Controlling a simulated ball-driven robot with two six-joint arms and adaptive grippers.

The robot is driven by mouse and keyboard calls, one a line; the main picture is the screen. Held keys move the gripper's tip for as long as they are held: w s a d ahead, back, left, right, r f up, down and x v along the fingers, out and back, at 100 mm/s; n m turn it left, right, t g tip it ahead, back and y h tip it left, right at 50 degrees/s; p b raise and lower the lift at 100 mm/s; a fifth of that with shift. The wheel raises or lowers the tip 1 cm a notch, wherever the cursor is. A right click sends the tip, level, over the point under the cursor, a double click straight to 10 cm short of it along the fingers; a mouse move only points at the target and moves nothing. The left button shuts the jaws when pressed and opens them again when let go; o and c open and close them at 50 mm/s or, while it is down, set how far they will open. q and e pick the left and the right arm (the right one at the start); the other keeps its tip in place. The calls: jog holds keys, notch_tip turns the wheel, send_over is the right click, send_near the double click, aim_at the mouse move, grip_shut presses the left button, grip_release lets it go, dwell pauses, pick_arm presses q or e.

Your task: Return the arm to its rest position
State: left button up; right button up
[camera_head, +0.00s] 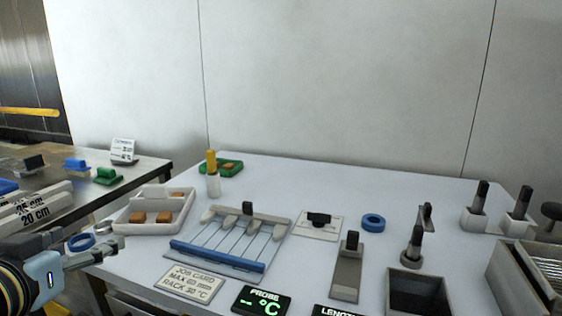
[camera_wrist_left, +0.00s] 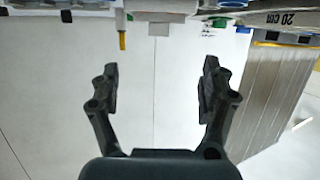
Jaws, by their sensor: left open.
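My left gripper (camera_head: 98,252) shows at the lower left of the head view, by the near left corner of the white table (camera_head: 330,180). In the left wrist view its two dark fingers stand wide apart with nothing between them (camera_wrist_left: 160,82). That view looks tilted, with table items along its top edge and the pale wall behind the fingers. My left forearm enters from the left edge of the head view. My right arm and gripper do not show.
A steel side table (camera_head: 150,165) stands at left. The wall is behind.

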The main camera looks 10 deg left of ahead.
pick_arm(q)
jog(key=s+a+f+m+g, duration=0.1)
jog(key=s+a+f+g, duration=0.15)
jog(key=f, duration=0.85)
jog(key=s+a+f+g, duration=0.15)
jog(key=s+f, duration=0.25)
jog(key=f, duration=0.7)
jog(key=s+a+f+m+g, duration=0.1)
jog(key=s+f+g, duration=0.2)
jog(key=f, duration=0.8)
jog(key=s+d+f+g+h, duration=0.1)
jog(key=s+d+f+g, duration=0.1)
jog(key=s+d+f, duration=0.2)
jog(key=s+d+f+m+g+h+b, duration=0.1)
jog(key=s+d+f, duration=0.3)
jog(key=s+f, duration=0.6)
jog(key=s+d+f+g+h, duration=0.1)
jog(key=s+d+f+g, duration=0.1)
jog(key=s+d+f, duration=0.2)
jog(key=s+f, duration=0.3)
jog(key=s, duration=0.4)
jog(key=shift+m+g+h+b, duration=0.3)
jog(key=shift+g, duration=0.1)
jog(key=shift+s+d+f, duration=0.15)
jog(key=shift+s+f, duration=0.05)
jog(key=shift+s, duration=0.15)
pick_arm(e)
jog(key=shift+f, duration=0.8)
